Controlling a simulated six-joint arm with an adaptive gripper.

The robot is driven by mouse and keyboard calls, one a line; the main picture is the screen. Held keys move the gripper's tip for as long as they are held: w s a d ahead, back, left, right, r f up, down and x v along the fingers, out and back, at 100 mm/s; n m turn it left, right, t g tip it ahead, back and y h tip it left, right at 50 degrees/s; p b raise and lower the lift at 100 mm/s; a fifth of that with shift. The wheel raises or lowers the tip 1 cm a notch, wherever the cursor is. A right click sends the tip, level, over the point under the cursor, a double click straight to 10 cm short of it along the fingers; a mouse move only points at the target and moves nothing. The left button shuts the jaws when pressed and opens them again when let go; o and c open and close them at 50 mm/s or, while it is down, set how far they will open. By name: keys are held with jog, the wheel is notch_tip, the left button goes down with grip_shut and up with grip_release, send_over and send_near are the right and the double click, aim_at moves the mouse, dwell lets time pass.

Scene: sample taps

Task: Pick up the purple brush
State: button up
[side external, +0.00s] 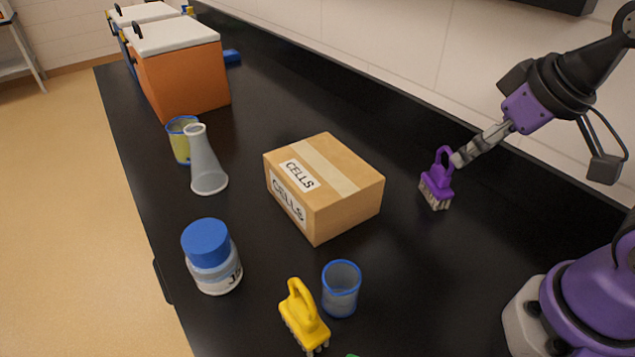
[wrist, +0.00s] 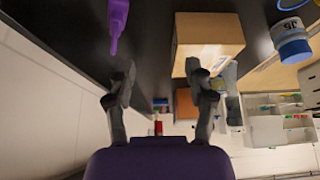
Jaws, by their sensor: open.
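The purple brush (side external: 437,182) stands on the black bench to the right of the cardboard box, its looped handle up and its pale bristles down. In the wrist view the purple brush (wrist: 117,18) shows at the top, cut off by the frame edge, with its handle pointing toward the left finger. My gripper (side external: 459,158) is just right of the handle in the side view, tilted low over the bench. In the wrist view my gripper (wrist: 160,70) has its two fingers apart with nothing between them. Whether a finger touches the handle I cannot tell.
A cardboard box (side external: 340,185) labelled CELLS stands left of the brush. A yellow brush (side external: 303,318), a blue-rimmed beaker (side external: 341,290), a blue-capped jar (side external: 211,258) and a flask (side external: 205,165) stand nearer and left. The wall runs behind the bench.

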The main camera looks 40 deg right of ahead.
jog(key=m+g, duration=0.5)
jog(key=g, duration=0.1)
send_over(442, 169)
jog(key=f, duration=0.3)
jog(key=shift+s+a, duration=0.15)
jog(key=shift+a, duration=0.1)
jog(key=f, duration=1)
jog(key=shift+d+f, duration=0.15)
jog(key=shift+d, duration=0.05)
grip_shut()
